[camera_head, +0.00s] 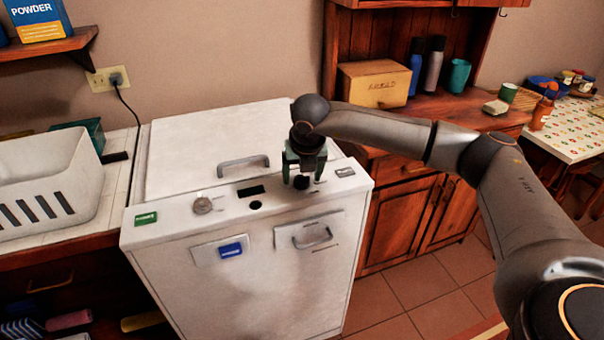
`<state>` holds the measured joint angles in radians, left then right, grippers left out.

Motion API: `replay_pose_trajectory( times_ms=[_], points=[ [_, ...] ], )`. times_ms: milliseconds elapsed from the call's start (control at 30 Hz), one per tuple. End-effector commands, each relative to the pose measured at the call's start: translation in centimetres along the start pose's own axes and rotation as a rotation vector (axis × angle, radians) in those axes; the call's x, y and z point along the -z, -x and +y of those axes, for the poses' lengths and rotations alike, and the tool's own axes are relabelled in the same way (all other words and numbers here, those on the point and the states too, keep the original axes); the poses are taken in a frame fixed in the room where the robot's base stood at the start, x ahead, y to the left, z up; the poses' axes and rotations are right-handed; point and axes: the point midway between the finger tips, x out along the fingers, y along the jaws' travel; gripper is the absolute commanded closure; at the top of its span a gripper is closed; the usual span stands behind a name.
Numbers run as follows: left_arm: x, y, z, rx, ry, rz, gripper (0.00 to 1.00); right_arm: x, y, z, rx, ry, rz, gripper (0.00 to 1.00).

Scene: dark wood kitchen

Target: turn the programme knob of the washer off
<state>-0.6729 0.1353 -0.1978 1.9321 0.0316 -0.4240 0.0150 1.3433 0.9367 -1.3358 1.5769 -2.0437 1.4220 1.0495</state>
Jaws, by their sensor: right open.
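The white washer (225,270) stands in the middle of the view, with a sloping control panel (228,203) along its top front edge. A round dark knob (301,183) sits near the right end of the panel. My right gripper (303,175) points down over this knob, with its green-edged fingers open on either side of it. I cannot tell if they touch it. The frames do not show which knob is labelled programme, and the dark knob's pointer is hidden. My left gripper is not in view.
A lid handle (243,166) rises behind the panel. A white basket (50,180) stands on the left counter. A wooden bread box (374,84) and bottles stand on the right cabinet. Floor tiles (425,290) are clear at the lower right.

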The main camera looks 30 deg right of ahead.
Motion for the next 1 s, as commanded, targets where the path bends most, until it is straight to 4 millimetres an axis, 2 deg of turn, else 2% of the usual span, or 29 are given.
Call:
replay_pose_trajectory(
  times_ms=[133,800,1000],
  points=[
    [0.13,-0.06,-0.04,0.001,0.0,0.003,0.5,0.01,0.01,0.03,0.0,0.001,0.0,0.23],
    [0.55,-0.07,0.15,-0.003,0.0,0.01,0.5,-0.02,0.07,0.0,0.0,0.0,0.0,0.98],
    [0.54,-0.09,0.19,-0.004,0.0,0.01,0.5,-0.03,0.07,-0.02,-0.001,0.002,0.0,1.0]
  ],
)
